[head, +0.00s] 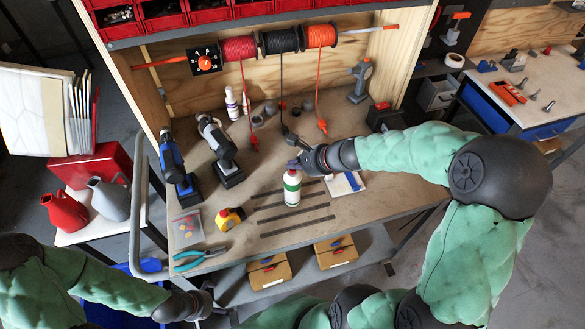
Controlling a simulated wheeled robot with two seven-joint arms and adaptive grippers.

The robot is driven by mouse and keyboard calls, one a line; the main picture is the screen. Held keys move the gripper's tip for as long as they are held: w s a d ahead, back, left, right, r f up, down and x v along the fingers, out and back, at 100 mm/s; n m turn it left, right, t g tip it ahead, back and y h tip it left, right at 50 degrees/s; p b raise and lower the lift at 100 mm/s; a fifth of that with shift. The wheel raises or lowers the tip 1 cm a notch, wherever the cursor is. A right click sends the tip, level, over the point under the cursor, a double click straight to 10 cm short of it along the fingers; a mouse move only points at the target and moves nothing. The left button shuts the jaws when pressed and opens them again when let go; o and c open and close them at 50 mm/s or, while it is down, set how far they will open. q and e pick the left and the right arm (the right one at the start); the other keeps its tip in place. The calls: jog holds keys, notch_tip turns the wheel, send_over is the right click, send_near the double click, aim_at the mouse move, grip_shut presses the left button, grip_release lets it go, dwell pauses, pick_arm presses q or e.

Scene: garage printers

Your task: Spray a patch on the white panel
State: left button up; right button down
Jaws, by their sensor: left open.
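A white spray bottle (292,190) with a green label stands upright on the workbench. My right gripper (299,163) is at the bottle's top, and its fingers overlap the nozzle. Whether they are closed on it is too small to tell. My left gripper (214,304) is open and empty, low in front of the bench's front edge. A large white panel (30,110) stands at the far left, beside several upright thin boards. A smaller flat white piece (345,186) with a blue part lies on the bench right of the bottle, partly under my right arm.
On the bench (245,245) are a blue drill (172,160), a grey drill (217,145), a yellow tape measure (229,219) and teal pliers (199,258). Spools (280,41) hang above with dangling cords. Red and grey jugs (66,212) stand left. Cardboard boxes (268,272) sit below.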

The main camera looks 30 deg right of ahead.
aim_at(294, 171)
jog(key=shift+f, duration=0.1)
dwell(0.5)
jog(key=shift+f+b, duration=0.4)
jog(key=shift+b, duration=0.15)
jog(key=shift+s+r, duration=0.1)
jog(key=shift+r, duration=0.05)
jog(key=shift+r+p, duration=0.2)
jog(key=shift+p, duration=0.1)
notch_tip(294, 171, up, 6)
jog(key=p, duration=0.5)
jog(key=shift+r, duration=0.15)
jog(key=shift+p, duration=0.3)
dwell(1.7)
